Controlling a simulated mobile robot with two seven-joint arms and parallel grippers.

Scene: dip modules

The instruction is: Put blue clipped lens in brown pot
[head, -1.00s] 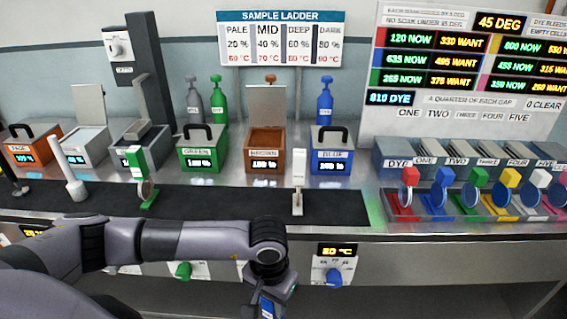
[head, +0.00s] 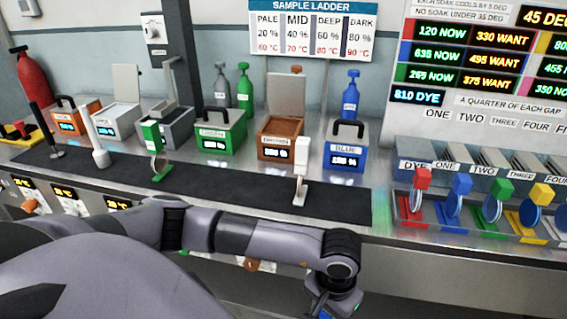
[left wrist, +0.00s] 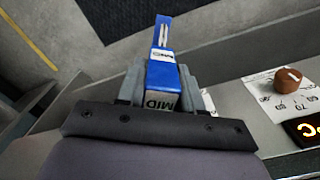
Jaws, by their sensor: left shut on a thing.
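My left gripper (left wrist: 162,85) is shut on a blue clip (left wrist: 162,70) with a "MID" label in the left wrist view. A thin pale piece sticks out beyond the clip; it looks like the lens seen edge-on. In the head view the left gripper (head: 333,300) is at the bottom edge, in front of the counter and below its top; its fingers are mostly cut off. The brown pot (head: 279,150) stands at the back of the counter with its lid raised and its top open. My right gripper is not in view.
A green pot (head: 219,140) and a lidded blue pot (head: 345,155) flank the brown pot. A white-clipped lens (head: 301,160) stands on the dark mat (head: 230,185) before it; a green-clipped lens (head: 152,140) stands further left. A rack (head: 480,228) of coloured clipped lenses is at right.

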